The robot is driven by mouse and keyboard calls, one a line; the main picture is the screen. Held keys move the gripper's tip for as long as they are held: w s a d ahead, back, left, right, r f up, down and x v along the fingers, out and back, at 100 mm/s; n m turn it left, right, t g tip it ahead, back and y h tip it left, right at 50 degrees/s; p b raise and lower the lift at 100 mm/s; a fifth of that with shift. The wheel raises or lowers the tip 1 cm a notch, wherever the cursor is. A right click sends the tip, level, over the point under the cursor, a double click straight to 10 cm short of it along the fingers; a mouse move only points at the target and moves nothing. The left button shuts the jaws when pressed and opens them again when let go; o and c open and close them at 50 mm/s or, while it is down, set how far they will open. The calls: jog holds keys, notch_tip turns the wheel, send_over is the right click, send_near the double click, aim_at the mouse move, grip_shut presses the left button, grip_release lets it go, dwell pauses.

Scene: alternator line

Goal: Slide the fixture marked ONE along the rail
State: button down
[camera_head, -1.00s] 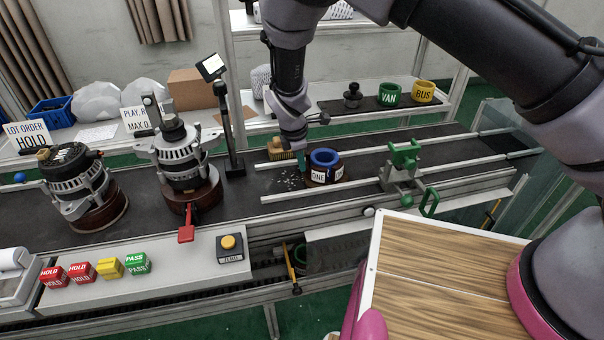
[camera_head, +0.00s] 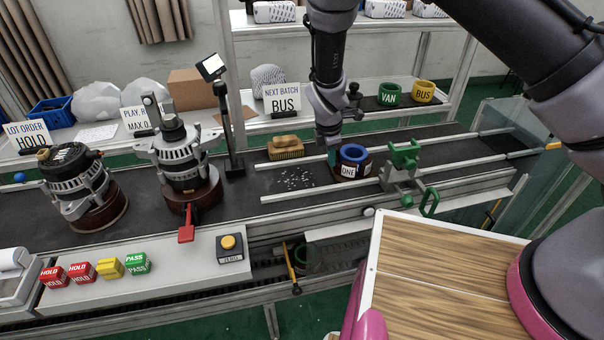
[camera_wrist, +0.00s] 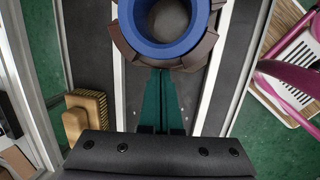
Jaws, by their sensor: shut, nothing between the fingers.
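The fixture marked ONE (camera_head: 348,171) is a brown round base with a blue ring on top and white labels. It sits between the two pale rails (camera_head: 300,193) on the dark belt. My gripper (camera_head: 334,165) is down at its left side, shut and empty. In the wrist view, the fixture's blue ring (camera_wrist: 127,30) is at the top, and my teal gripper fingers (camera_wrist: 160,100) lie together with their tips against or very close to the brown base. Contact cannot be told for sure. The green clamp (camera_head: 404,158) stands across the rails just right of the fixture.
A brush (camera_head: 285,152) lies behind the rails, with white scraps (camera_head: 293,181) on the belt left of the fixture. Two alternators (camera_head: 180,160) stand further left. Green VAN (camera_head: 389,94) and yellow BUS (camera_head: 423,91) rings sit on the back shelf, near a NEXT BATCH BUS sign (camera_head: 284,101).

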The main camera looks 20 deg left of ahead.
aim_at(356, 154)
jog(key=shift+w+d, duration=0.7)
jog(key=shift+d, duration=0.4)
jog(key=shift+w+d, duration=0.65)
jog(key=shift+d, duration=0.45)
jog(key=shift+w+d, duration=0.7)
jog(key=shift+d, duration=0.4)
jog(key=shift+s+a, duration=0.35)
jog(key=shift+a, duration=0.2)
jog(key=shift+s+a, duration=0.35)
jog(key=shift+a, duration=0.2)
jog(key=v, duration=0.8)
